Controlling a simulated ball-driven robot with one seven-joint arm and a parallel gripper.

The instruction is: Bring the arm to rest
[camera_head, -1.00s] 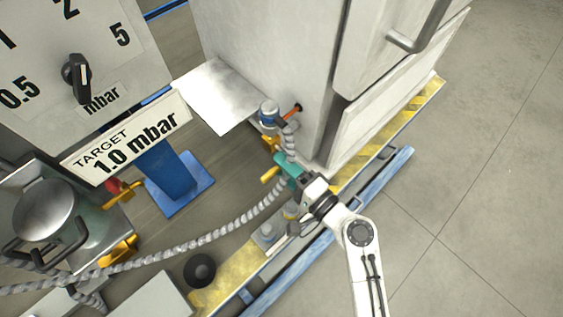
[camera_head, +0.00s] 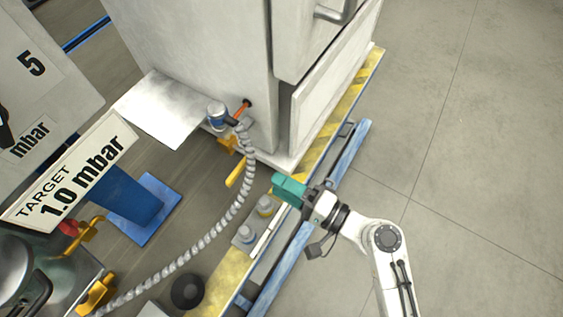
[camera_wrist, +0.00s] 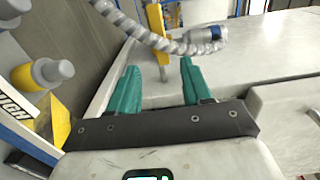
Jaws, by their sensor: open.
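My gripper (camera_head: 288,190) has teal fingers and sits at the end of my white arm, right of the hose and above the yellow-edged platform. In the wrist view my gripper (camera_wrist: 158,85) shows two teal fingers spread apart with nothing between them. The hose also crosses beyond the fingertips in the wrist view (camera_wrist: 155,40).
The white cabinet (camera_head: 200,60) stands just beyond my gripper. Grey-blue capped fittings (camera_head: 245,235) and a black knob (camera_head: 188,291) lie near the platform edge. A blue rail (camera_head: 285,270) runs along it. Open grey floor (camera_head: 470,130) lies to the right. A target sign (camera_head: 75,175) reads 1.0 mbar.

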